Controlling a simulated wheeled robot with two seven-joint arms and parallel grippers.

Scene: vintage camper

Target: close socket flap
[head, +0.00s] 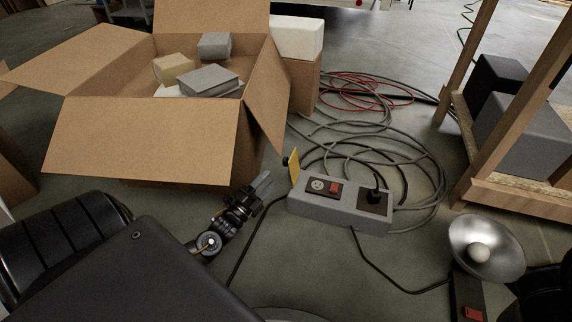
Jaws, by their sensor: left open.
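A grey socket box (330,213) lies on the floor near the centre. On its top are a round outlet, a red switch (335,188) and a black plug (376,195) in the right-hand outlet. A yellow flap (294,166) stands open, nearly upright, at the box's left end, clear of the outlet. My left gripper (265,184) is just left of the flap and the box, its fingers pointing up and right. It is open and empty, and a small gap seems to lie between it and the flap. My right gripper does not show.
An open cardboard box (150,140) with several blocks stands behind and left. Grey and red cables (370,135) coil on the floor behind the socket box. A metal lamp (484,248) is at the right front, a wooden frame (520,197) at the right.

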